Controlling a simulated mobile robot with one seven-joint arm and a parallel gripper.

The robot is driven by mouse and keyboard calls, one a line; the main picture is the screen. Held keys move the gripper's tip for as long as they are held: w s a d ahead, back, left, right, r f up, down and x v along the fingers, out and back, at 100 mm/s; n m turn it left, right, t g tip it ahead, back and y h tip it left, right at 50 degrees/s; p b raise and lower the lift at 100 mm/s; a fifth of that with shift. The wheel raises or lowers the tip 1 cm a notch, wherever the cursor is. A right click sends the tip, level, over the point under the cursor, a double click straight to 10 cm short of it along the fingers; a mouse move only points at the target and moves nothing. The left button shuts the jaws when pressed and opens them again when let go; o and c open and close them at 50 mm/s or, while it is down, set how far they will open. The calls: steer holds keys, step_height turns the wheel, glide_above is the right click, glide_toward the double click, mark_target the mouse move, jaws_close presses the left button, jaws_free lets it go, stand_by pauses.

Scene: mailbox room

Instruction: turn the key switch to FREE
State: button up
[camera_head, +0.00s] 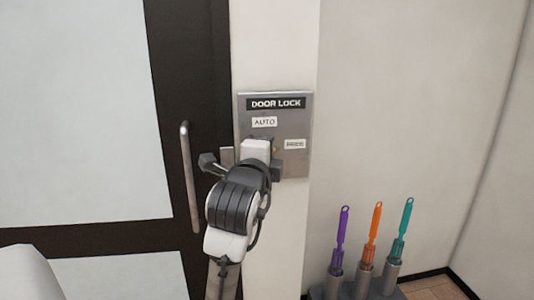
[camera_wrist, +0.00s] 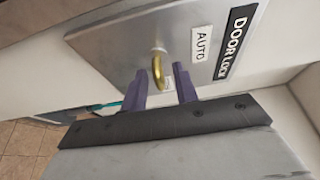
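The key switch sits on a grey metal plate (camera_head: 301,164) headed DOOR LOCK, with an AUTO label (camera_head: 264,122) at the top and a FREE label (camera_head: 295,144) at the right. In the head view my gripper (camera_head: 255,160) covers most of the switch. The wrist view shows the plate (camera_wrist: 110,50) and the brass key (camera_wrist: 157,72), whose rounded bow sticks out from it. My gripper (camera_wrist: 160,72) has its two purple fingers apart, one on each side of the key. I see a gap between each finger and the key, so it looks open.
A dark-framed door with a vertical handle (camera_head: 190,175) stands left of the plate. At the lower right, purple (camera_head: 341,240), orange (camera_head: 373,236) and teal (camera_head: 402,232) handled tools stand in holders by the wall. The wall right of the plate is bare.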

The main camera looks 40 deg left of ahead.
steer(key=shift+d, duration=0.1)
steer(key=b+v, duration=0.3)
steer(key=v, duration=1)
steer(key=shift+s, duration=0.35)
steer(key=shift+d, duration=0.15)
